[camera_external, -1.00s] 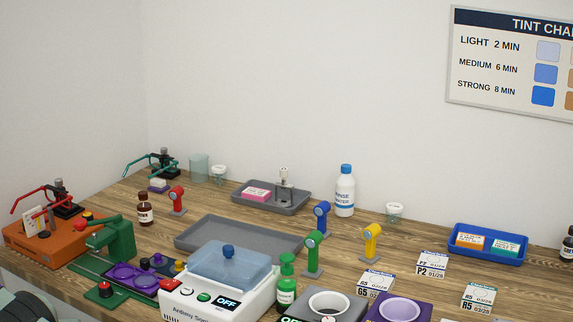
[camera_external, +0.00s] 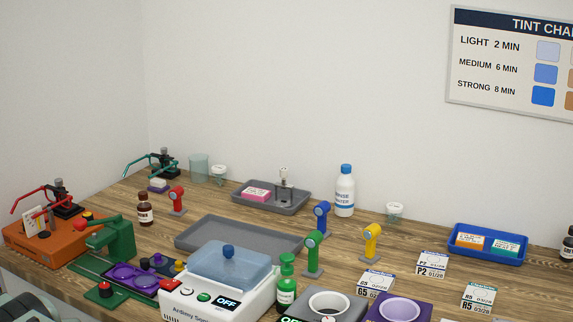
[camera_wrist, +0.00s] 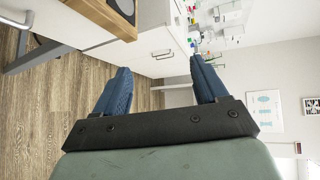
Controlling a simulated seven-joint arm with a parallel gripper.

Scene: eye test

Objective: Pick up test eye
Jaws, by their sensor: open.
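Several small stands with round, pale-faced heads are on the wooden bench in the external view: a red one (camera_external: 177,200), a blue one (camera_external: 321,218), a green one (camera_external: 313,254) and a yellow one (camera_external: 371,243). They look like eye models, but I cannot tell which is the test eye. All stand upright and apart from my gripper. My gripper (camera_wrist: 159,64) shows in the wrist view with two blue fingers spread wide and nothing between them. It is away from the bench top, over the floor and white cabinets. The external view does not show the fingers.
An empty grey tray (camera_external: 190,238) lies mid-bench. A white machine (camera_external: 222,294) with a clear blue lid, a green bottle (camera_external: 286,284) and a green press (camera_external: 116,238) crowd the front. A white bottle (camera_external: 345,191) and blue tray (camera_external: 458,252) stand farther back. Labelled cards lie at right.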

